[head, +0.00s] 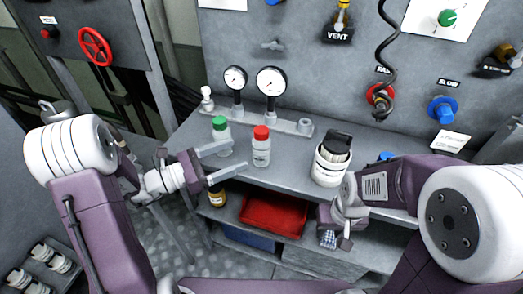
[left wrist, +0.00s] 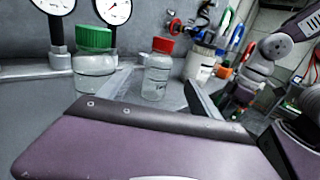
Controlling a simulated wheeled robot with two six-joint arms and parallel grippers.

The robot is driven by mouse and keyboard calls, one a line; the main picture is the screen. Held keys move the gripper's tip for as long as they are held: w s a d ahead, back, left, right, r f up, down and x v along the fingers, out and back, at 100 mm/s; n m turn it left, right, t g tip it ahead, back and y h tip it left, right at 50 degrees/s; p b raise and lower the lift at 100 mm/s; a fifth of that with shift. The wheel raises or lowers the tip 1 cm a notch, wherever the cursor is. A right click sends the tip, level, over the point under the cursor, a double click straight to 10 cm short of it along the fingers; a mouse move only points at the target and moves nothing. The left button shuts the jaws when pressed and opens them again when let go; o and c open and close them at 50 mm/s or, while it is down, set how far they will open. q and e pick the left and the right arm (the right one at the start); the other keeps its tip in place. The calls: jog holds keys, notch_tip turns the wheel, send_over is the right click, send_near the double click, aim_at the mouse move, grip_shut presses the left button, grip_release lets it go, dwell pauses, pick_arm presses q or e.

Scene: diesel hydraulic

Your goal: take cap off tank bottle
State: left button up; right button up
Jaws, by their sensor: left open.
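Two clear bottles stand upright on the grey bench. One has a green cap (head: 219,123) and the other a red cap (head: 261,132); I cannot tell which is the tank bottle. Both caps are on, and the left wrist view also shows the green cap (left wrist: 93,39) and the red cap (left wrist: 163,45). My left gripper (head: 236,156) is open and empty, its fingers pointing right at the bench's front edge, near the bottles. In the left wrist view the red-capped bottle (left wrist: 156,78) appears beyond the fingers. My right gripper (head: 335,226) hangs low before the shelf; its fingers are unclear.
Two gauges (head: 271,80) on a manifold stand behind the bottles. A white tub (head: 330,168) holding dark items stands to the right. Below, a shelf holds a red tray (head: 273,214) and an amber bottle (head: 217,197). Valves and a coiled cable (head: 390,60) line the wall panel.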

aim_at(253, 148)
pick_arm(q)
jog(key=x, duration=1.2)
jog(key=shift+w+d, duration=0.25)
jog(key=shift+w, duration=0.05)
jog(key=shift+a+r, duration=0.1)
jog(key=shift+c, duration=0.9)
jog(key=c, duration=1.3)
notch_tip(253, 148, up, 4)
jog(key=shift+r+p, duration=0.1)
jog(key=shift+p, duration=0.4)
jog(key=s+d+r, duration=0.1)
jog(key=s+r, duration=0.1)
jog(key=s, duration=0.1)
jog(key=s+d+r, duration=0.2)
jog(key=s, duration=0.2)
jog(key=s+d+r+p, duration=0.1)
jog(key=s+d+r, duration=0.1)
jog(key=s, duration=0.1)
jog(key=shift+s+r, duration=0.3)
jog(key=shift+r, duration=0.1)
